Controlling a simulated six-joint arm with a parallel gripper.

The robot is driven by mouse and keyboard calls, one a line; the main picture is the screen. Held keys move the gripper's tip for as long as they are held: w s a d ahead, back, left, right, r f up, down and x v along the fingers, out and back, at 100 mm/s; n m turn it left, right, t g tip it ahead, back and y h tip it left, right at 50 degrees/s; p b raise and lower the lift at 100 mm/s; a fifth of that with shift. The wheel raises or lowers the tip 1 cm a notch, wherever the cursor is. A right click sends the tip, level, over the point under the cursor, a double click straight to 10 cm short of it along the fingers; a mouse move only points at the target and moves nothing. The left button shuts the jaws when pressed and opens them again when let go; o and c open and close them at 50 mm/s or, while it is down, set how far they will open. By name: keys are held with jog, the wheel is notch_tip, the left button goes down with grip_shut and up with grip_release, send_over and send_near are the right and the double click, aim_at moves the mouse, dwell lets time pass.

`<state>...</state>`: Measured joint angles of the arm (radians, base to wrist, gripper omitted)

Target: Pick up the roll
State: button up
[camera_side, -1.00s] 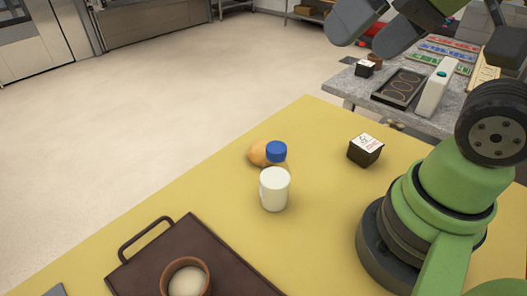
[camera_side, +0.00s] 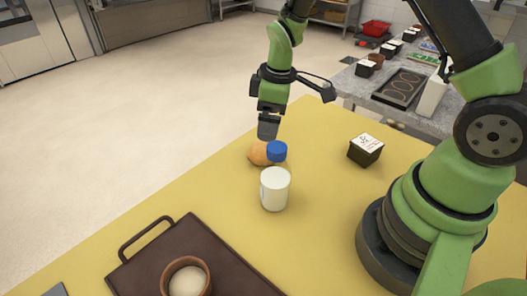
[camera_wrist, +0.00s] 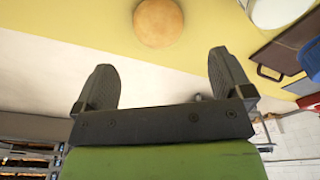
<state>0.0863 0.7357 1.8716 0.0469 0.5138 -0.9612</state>
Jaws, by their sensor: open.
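The roll (camera_side: 258,153) is round and golden brown and lies on the yellow table top. In the wrist view the roll (camera_wrist: 158,22) shows at the top, beyond and between my two fingers. My gripper (camera_side: 268,129) points down just above and slightly behind the roll in the side view. In the wrist view my gripper (camera_wrist: 162,75) has its fingers wide apart with nothing between them, so it is open and empty.
A black box (camera_side: 366,149) sits to the right. A dark tray (camera_side: 190,232) with a brown bowl (camera_side: 185,277) is at the front.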

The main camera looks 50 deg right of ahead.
aim_at(264, 144)
jog(key=f, duration=0.3)
jog(key=w+f, duration=0.1)
jog(key=f, duration=0.5)
jog(key=shift+w+a+f, duration=0.2)
jog(key=shift+a+f, duration=0.1)
jog(key=shift+f, duration=0.05)
jog(key=c, duration=1)
